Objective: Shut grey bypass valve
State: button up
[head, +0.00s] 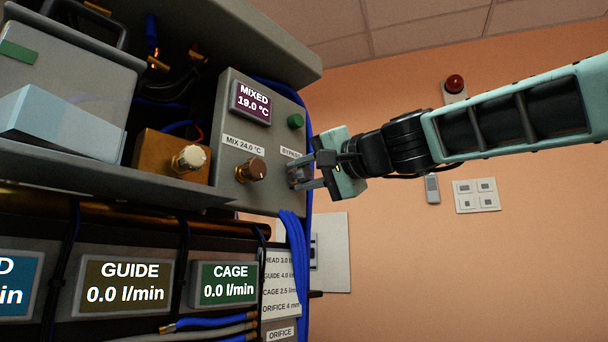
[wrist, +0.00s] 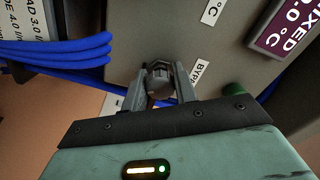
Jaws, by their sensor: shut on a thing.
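The grey bypass valve knob (wrist: 160,78) sits on the grey panel (wrist: 140,30) beside a label reading "BYP", the rest of it cut off. My gripper (wrist: 162,85) has its two fingers on either side of the knob and is shut on it. In the head view my gripper (head: 298,178) reaches in from the right to the panel's right edge, just below the bypass label (head: 291,153). The fingers largely hide the knob there. Its exact turn angle is hard to tell.
A brown mix knob (head: 251,169) and a cream knob (head: 188,158) stand left of my gripper. A green button (head: 295,121) and the "MIXED 19.0 °C" display (head: 252,103) are above. Blue hoses (head: 296,260) hang just below. The "CAGE" display (head: 227,284) reads 0.0 l/min.

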jog(key=m, duration=0.5)
jog(key=shift+m+p, duration=0.35)
jog(key=shift+m, duration=0.35)
jog(key=o, duration=1)
jog(key=shift+c, duration=0.2)
jog(key=shift+d, duration=0.1)
jog(key=b+v, duration=0.6)
jog(key=v, duration=1.1)
jog(key=shift+s, duration=0.25)
